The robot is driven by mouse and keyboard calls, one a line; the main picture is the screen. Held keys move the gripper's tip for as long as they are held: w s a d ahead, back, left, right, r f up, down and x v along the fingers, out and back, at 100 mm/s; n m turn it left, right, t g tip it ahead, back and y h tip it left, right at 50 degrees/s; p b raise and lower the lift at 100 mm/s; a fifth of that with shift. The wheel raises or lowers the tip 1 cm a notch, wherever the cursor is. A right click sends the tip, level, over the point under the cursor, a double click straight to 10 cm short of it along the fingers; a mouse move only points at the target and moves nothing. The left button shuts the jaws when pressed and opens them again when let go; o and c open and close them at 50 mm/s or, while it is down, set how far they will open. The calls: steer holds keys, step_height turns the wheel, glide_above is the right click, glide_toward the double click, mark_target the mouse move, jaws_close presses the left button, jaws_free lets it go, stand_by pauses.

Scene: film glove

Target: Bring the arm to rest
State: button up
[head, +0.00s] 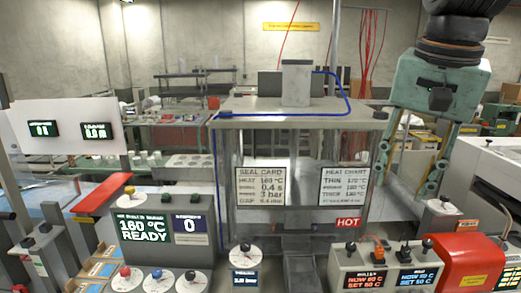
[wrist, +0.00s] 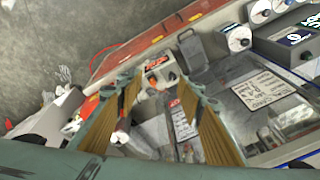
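My gripper (head: 410,182) hangs at the upper right in the head view, a green body with two fingers pointing down. It is to the right of the clear-walled machine (head: 300,140) and above the bench equipment. In the wrist view my gripper (wrist: 158,82) shows two fingers with ribbed tan pads spread well apart. Nothing is held between them. The fingers look clear of the equipment, though the exact height above it is hard to tell.
The seal card (head: 261,186) and heat chart (head: 343,186) are on the machine's front. A control box (head: 385,272) with knobs and a red unit (head: 470,262) stand below right. A 160 °C panel (head: 143,229) is at left. Red cables (head: 370,45) hang behind.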

steer(key=s+a+f+n+b, duration=0.1)
steer(key=s+a+f+n, duration=0.1)
steer(key=s+f, duration=0.2)
steer(key=s+a+f+n+b, duration=0.2)
steer(key=s+f+n, duration=0.1)
steer(key=s, duration=0.7)
steer(key=s+a+f+n+t+b, duration=0.1)
steer(key=s+a+f+n, duration=0.1)
steer(key=s+f, duration=0.4)
steer(key=shift+s+a+n, duration=0.3)
steer(key=shift+s+a, duration=0.2)
steer(key=shift+s, duration=0.45)
